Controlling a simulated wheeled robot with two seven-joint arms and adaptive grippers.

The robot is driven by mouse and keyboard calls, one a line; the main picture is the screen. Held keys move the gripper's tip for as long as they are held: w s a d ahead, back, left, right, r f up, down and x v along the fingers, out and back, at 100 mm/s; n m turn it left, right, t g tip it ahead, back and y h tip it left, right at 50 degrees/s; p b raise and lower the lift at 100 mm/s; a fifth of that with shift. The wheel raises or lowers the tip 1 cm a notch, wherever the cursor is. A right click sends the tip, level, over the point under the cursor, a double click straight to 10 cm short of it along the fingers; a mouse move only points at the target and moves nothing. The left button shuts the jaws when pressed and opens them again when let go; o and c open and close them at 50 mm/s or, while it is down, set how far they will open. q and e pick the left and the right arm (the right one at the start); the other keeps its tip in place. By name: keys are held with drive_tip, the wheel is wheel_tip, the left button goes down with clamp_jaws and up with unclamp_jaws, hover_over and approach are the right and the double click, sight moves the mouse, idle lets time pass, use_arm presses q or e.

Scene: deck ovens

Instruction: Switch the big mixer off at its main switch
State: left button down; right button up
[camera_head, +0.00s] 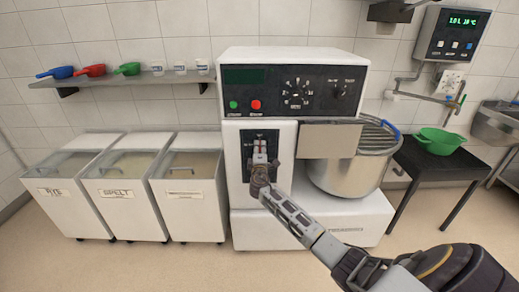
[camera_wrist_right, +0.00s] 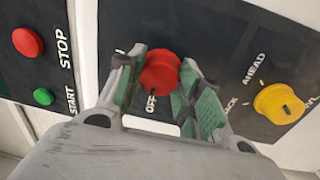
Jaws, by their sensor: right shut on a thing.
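The big mixer (camera_head: 293,85) stands in the middle of the head view, with a dark switch plate (camera_head: 246,143) on its front. My right gripper (camera_head: 260,152) reaches this plate and hides much of it. In the right wrist view, a red round knob (camera_wrist_right: 160,70) sits between the two fingers of my right gripper (camera_wrist_right: 163,84), which is shut on it. My left gripper is not in view.
A yellow knob (camera_wrist_right: 279,103) marked "AHEAD" is right of the gripper in the wrist view. A red STOP button (camera_wrist_right: 27,42) and green START button (camera_wrist_right: 43,96) are left. The mixer's steel bowl (camera_head: 345,176) is right of my forearm; flour bins (camera_head: 186,195) stand left.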

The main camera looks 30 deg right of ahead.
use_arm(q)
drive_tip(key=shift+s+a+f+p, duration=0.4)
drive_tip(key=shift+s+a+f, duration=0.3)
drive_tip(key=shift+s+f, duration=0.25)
use_arm(e)
drive_tip(key=shift+n, duration=1.5)
drive_tip(key=o, duration=1)
drive_tip(key=shift+o, duration=0.2)
drive_tip(key=shift+s, duration=0.15)
drive_tip(key=v, duration=1.1)
drive_tip(key=shift+s+a, duration=0.2)
drive_tip(key=shift+s, duration=0.15)
drive_tip(key=shift+f, duration=0.1)
